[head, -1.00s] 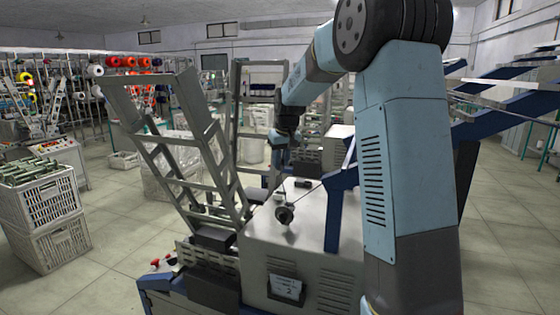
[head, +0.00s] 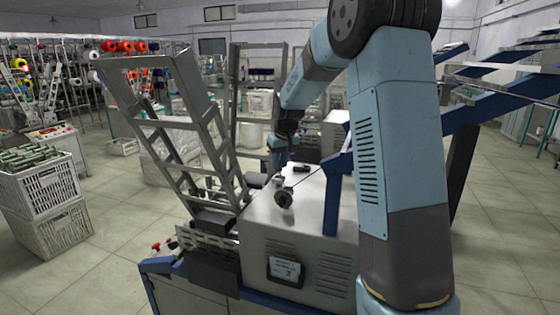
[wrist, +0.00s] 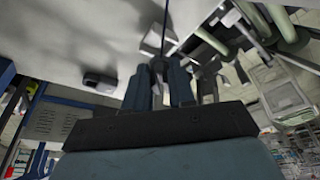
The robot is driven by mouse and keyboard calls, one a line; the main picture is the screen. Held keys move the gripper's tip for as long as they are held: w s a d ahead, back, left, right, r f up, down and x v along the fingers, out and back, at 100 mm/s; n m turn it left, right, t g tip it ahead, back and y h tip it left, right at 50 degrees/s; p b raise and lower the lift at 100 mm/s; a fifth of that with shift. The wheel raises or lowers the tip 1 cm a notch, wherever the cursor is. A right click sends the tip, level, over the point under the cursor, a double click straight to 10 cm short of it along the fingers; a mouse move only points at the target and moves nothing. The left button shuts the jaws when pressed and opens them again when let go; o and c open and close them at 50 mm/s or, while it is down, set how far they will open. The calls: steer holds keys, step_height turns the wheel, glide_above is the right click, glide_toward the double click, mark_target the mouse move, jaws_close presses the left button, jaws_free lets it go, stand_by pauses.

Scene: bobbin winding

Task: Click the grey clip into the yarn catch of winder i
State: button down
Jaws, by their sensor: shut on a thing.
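My gripper (head: 277,170) is low over the back left part of the pale winder top (head: 258,213) in the head view. In the wrist view its two blue-grey fingers (wrist: 158,75) are close together with a small dark grey piece, seemingly the grey clip (wrist: 157,66), between their tips. The fingers hide most of it. A thin dark line (wrist: 167,22) runs from near the tips across the pale top. A small dark block (wrist: 98,82) lies on the top to the left, also in the head view (head: 302,168). I cannot tell which part is the yarn catch.
A dark round spindle end (head: 284,198) stands on the near part of the winder. A tall grey ladder-like frame (head: 175,125) rises on the left and a blue bracket (head: 337,205) on the right. White crates (head: 45,210) stand at far left.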

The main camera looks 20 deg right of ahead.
mark_target(279, 182)
steer(key=shift+f, duration=1.85)
steer(key=shift+s+d+f, duration=0.1)
steer(key=shift+s+f, duration=0.15)
steer(key=shift+f, duration=0.2)
steer(key=shift+s+f, duration=0.2)
steer(key=shift+f, duration=0.25)
stand_by(0.7)
steer(key=c, duration=0.9)
jaws_free()
steer(key=shift+o, duration=0.2)
steer(key=shift+a, duration=0.25)
steer(key=shift+r, duration=0.7)
steer(key=v, duration=1.4)
steer(key=shift+w+d, duration=0.3)
steer(key=shift+r, duration=0.1)
